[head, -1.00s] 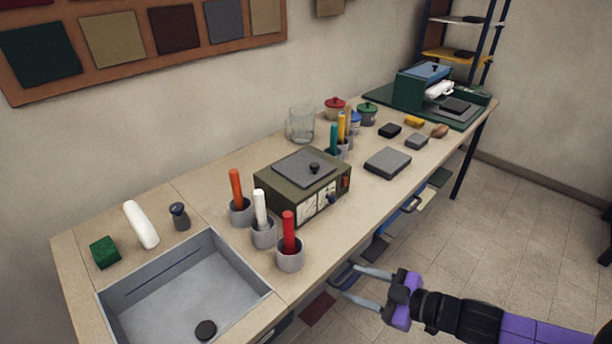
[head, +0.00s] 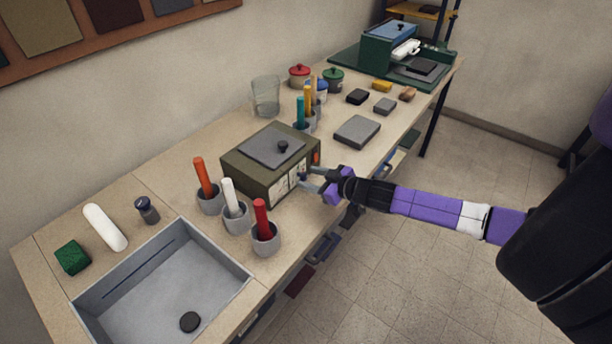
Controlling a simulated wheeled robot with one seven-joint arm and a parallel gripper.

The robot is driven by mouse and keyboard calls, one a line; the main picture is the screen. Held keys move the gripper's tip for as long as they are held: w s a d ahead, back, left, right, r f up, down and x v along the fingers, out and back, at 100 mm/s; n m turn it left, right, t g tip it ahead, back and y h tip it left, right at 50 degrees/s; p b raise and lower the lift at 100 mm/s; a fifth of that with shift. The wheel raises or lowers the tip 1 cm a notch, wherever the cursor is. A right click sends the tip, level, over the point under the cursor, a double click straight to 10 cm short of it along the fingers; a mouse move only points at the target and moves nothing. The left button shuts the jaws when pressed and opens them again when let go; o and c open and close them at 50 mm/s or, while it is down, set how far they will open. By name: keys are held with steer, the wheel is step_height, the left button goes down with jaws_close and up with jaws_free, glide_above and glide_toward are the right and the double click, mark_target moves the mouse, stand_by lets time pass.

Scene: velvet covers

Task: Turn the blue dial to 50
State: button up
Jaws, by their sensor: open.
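An olive-green box (head: 238,172) with a grey lid plate and a black knob on top stands on the bench. Its front carries pale dial faces (head: 284,186) and a red part at the right end. The small blue dial (head: 303,177) is on the front's right part, mostly covered by my gripper. My gripper (head: 308,180) is open, its two grey fingers at the box front around or just before the dial. I cannot tell whether they touch it. The dial's reading is too small to make out.
Grey cups with an orange, a white and a red (head: 262,220) handle stand left of the box, near the sink (head: 160,285). A flat grey block (head: 357,131) lies to the right. Teal and yellow handles (head: 305,105) stand behind the box. The floor before the bench is clear.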

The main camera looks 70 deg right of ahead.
steer(key=shift+x, duration=1.1)
jaws_close()
